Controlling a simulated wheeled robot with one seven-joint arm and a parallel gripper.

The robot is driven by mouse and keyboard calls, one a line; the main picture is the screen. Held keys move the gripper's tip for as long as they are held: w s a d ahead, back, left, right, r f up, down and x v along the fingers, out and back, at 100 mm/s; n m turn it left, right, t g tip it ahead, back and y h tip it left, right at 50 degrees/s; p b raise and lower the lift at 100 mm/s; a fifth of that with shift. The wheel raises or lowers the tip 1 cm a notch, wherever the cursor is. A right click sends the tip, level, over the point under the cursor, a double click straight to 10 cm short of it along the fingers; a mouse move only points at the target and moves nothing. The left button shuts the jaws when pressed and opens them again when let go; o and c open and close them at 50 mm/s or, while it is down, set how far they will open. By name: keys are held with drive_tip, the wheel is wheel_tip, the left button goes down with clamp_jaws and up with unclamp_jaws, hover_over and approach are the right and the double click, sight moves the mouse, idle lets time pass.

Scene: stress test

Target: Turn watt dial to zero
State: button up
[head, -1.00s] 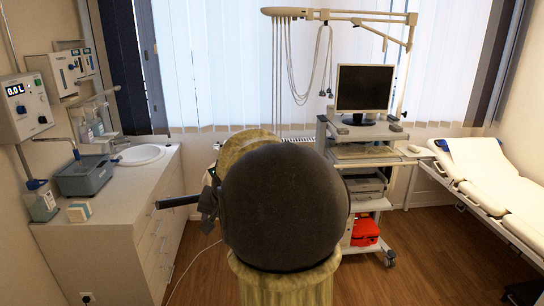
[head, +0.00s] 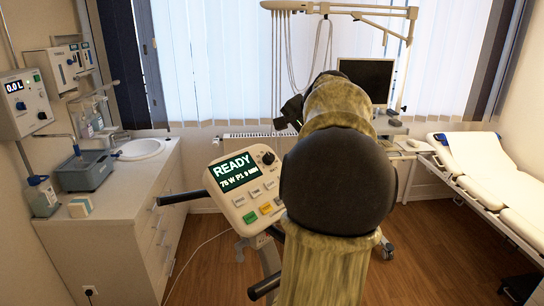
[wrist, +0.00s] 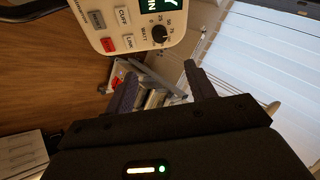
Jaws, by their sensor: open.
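The watt dial (head: 268,158) is a dark round knob at the upper right of a cream console (head: 239,205). The console's screen (head: 236,172) reads READY and 75 W. In the wrist view the dial (wrist: 159,34) shows near the top, with a number scale and the word WATT beside it. My gripper (wrist: 163,84) is open and empty, its two dark fingers below the dial in that picture and apart from it. In the head view my gripper (head: 288,115) is a dark shape above and right of the console, partly hidden by my arm.
Dark handlebars (head: 182,198) stick out beside the console. A cart with a monitor (head: 365,78) stands behind my arm, and an examination couch (head: 480,172) is at right. A sink counter (head: 110,208) is at left. Open floor lies between counter and console.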

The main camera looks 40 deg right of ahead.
sight(271, 157)
drive_tip(key=p+x, duration=0.6)
drive_tip(key=x, duration=1.1)
drive_tip(key=shift+w+f, duration=0.15)
drive_tip(key=shift+w, duration=0.15)
drive_tip(key=shift+s, duration=0.25)
drive_tip(key=shift+c, duration=0.4)
drive_tip(key=shift+w+a, duration=0.15)
drive_tip(key=shift+w, duration=0.05)
drive_tip(key=c, duration=0.7)
drive_tip(key=shift+c, duration=0.9)
